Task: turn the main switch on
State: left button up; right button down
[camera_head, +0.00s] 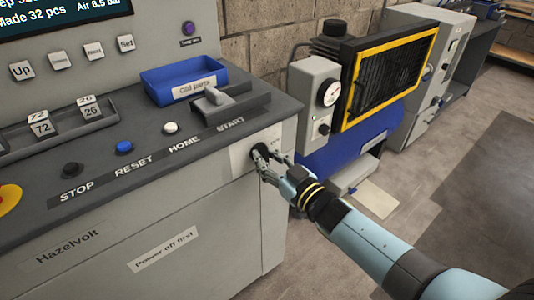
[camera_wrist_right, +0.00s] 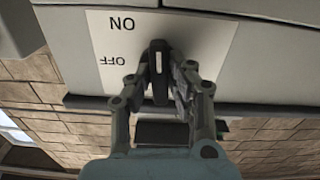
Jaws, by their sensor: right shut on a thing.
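The main switch is a black knob (camera_wrist_right: 158,70) on a white plate (camera_wrist_right: 205,40) marked ON and OFF, which read upside down in the wrist view. The knob's long grip lies along the picture's vertical and bears a pale mark. In the head view the plate (camera_head: 240,158) is on the cabinet's front near its right corner. My right gripper (camera_head: 264,160) is at the knob, its fingers on either side of it. In the wrist view my right gripper (camera_wrist_right: 160,85) is shut on the knob. My left gripper is not in view.
Above the plate is the grey console top with a START lever (camera_head: 213,102), HOME button (camera_head: 170,128), RESET button (camera_head: 124,147) and STOP button (camera_head: 73,169). A blue bin (camera_head: 160,93) stands behind the lever. A machine with a yellow-framed grille (camera_head: 345,90) stands to the right.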

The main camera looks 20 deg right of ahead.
jog(key=shift+m, duration=0.5)
jog(key=shift+f, duration=0.1)
jog(key=c, duration=1.2)
grip_release()
jog(key=shift+c, duration=0.2)
jog(key=v, duration=1.2)
